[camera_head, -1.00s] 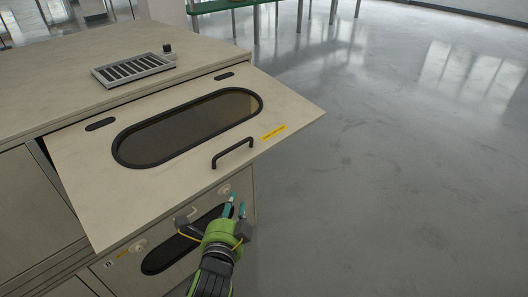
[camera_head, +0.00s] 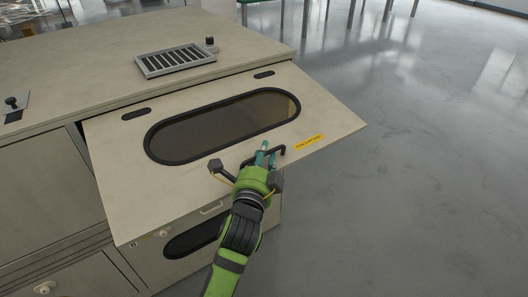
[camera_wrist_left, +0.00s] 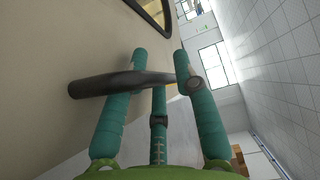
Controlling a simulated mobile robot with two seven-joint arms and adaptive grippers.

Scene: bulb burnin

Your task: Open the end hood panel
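The end hood panel (camera_head: 215,175) is a beige flap with a dark oval window (camera_head: 225,125). It is tilted outward from the cabinet's end, with a gap at its left edge. Its black bar handle (camera_head: 284,149) is near the lower edge, beside a yellow label. My left gripper (camera_head: 264,155) is at the handle, its teal fingers extended and overlapping it. In the left wrist view the handle (camera_wrist_left: 100,87) crosses the spread fingers (camera_wrist_left: 160,75); they look open, and firm contact cannot be made out. My right gripper is not in view.
The beige cabinet top (camera_head: 90,75) carries a slotted grey vent (camera_head: 175,60) and a black knob (camera_head: 211,45). A lower panel with a dark oval window (camera_head: 190,240) is below the flap. Grey floor (camera_head: 430,190) is clear to the right.

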